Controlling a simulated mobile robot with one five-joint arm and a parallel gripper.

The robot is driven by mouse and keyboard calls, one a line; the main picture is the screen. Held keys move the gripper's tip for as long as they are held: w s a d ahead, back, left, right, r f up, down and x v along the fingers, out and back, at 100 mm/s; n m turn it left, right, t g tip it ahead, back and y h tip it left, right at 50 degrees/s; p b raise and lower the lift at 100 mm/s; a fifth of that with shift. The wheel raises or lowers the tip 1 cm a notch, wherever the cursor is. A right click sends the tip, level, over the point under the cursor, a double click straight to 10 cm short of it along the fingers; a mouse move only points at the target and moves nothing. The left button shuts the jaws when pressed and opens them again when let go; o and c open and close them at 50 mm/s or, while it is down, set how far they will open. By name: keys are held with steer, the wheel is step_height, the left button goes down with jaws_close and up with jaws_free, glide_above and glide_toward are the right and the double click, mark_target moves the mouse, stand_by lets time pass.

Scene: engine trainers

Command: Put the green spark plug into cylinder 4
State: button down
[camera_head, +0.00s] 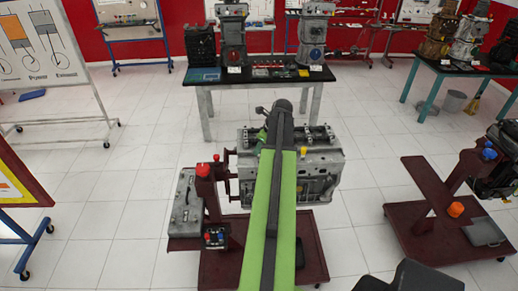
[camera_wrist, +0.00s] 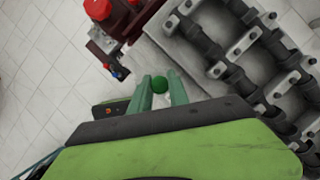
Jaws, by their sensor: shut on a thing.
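My gripper (camera_wrist: 161,78) shows in the wrist view with its two green fingers closed around the green spark plug (camera_wrist: 160,85). Only the round green end of the plug shows; its rest is hidden. The grey engine block (camera_wrist: 238,48) lies to the right of the fingers in the wrist view, with dark rounded recesses and small bolted caps. The plug appears at the left edge of the block; its height above it is unclear. In the head view the engine block (camera_head: 322,172) stands on a red stand, partly covered by my green arm. I cannot tell which recess is cylinder 4.
A red stand (camera_head: 312,255) bears the engine, with a red knob (camera_head: 203,170) and grey box (camera_head: 186,210) at its left. Another red stand (camera_head: 415,190) is at right. A black table (camera_head: 215,88) with engines stands behind. White tiled floor lies open at left.

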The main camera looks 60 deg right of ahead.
steer(key=shift+s+r, duration=0.1)
stand_by(0.5)
steer(key=shift+f+b, duration=0.6)
steer(key=shift+f, duration=0.3)
stand_by(0.4)
steer(key=c, duration=1.2)
jaws_free()
steer(key=shift+o, duration=0.2)
